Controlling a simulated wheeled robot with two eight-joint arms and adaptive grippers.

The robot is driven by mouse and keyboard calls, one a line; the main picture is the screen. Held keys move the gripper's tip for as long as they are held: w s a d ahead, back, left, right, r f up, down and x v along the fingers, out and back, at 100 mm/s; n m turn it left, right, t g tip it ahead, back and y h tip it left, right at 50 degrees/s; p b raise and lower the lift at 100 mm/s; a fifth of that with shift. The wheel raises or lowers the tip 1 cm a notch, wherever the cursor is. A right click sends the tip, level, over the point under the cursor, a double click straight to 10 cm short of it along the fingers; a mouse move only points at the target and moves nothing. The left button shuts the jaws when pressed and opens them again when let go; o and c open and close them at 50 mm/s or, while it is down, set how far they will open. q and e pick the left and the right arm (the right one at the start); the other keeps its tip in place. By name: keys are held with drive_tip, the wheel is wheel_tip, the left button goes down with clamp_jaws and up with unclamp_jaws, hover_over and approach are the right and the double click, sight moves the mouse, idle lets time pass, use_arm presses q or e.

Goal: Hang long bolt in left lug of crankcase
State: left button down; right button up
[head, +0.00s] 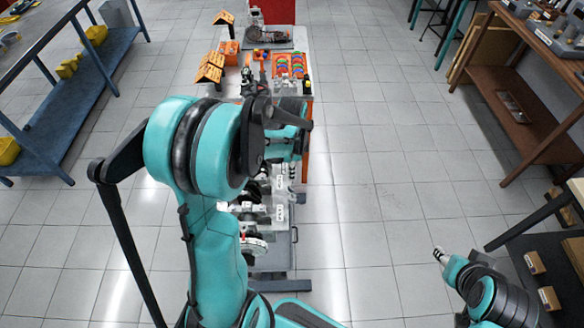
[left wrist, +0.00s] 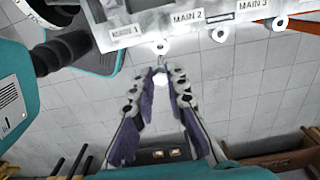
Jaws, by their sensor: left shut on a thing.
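The crankcase is the pale grey block (left wrist: 190,12) across the top of the left wrist view, labelled MAIN 1, MAIN 2 and MAIN 3. My left gripper (left wrist: 160,72) is shut on the long bolt (left wrist: 160,81), of which only a small pale end shows between the fingertips. The fingertips sit just below that leftmost lug in the picture. I cannot tell whether bolt and lug touch. My right gripper (head: 440,256) hangs away over the floor at the right, too small to read.
In the head view a long narrow table (head: 335,90) carries orange bins and coloured parts at its far end. A blue bench (head: 60,110) stands left and a brown shelf (head: 530,120) right. The tiled floor between table and shelf is clear. My left arm hides much of the table.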

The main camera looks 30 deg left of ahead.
use_arm(q)
drive_tip(key=shift+f+b, duration=1.9)
drive_tip(key=shift+f, duration=0.9)
drive_tip(key=shift+a, duration=0.1)
wheel_tip(320, 180, down, 7)
drive_tip(key=b, duration=0.6)
idle(2.8)
drive_tip(key=c, duration=1.8)
unclamp_jaws()
drive_tip(key=shift+o, duration=0.2)
drive_tip(key=shift+r, duration=0.15)
drive_tip(key=shift+r+p, duration=0.5)
drive_tip(key=shift+r, duration=0.3)
